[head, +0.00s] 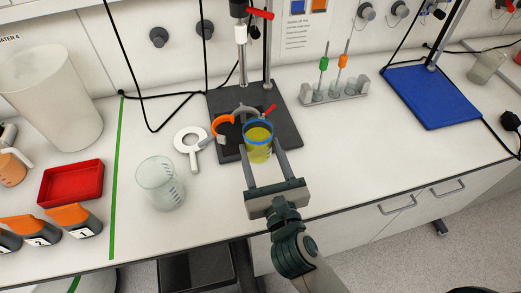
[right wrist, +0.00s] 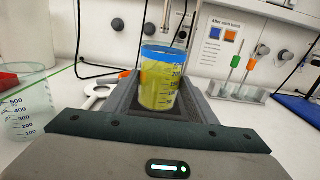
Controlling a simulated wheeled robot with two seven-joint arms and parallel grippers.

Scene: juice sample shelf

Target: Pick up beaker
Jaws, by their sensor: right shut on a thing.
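A beaker with a blue rim and yellow-green liquid (head: 258,147) stands upright in front of the dark stand base (head: 285,125). My right gripper (head: 261,158) reaches in from the front, with a finger on each side of the beaker, shut on it. In the right wrist view the beaker (right wrist: 158,82) sits between the fingers, its blue rim above them. Its bottom is hard to see, so I cannot tell whether it touches the surface. An empty clear beaker (head: 160,184) stands to the left; it also shows in the right wrist view (right wrist: 28,103). My left gripper is not in view.
A white ring tool (head: 188,143) and an orange clamp (head: 221,124) are close to the held beaker's left. A rack (head: 335,92) with green and orange pieces stands behind right. A red tray (head: 72,183) and orange-topped containers (head: 74,219) are left. The right front counter is clear.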

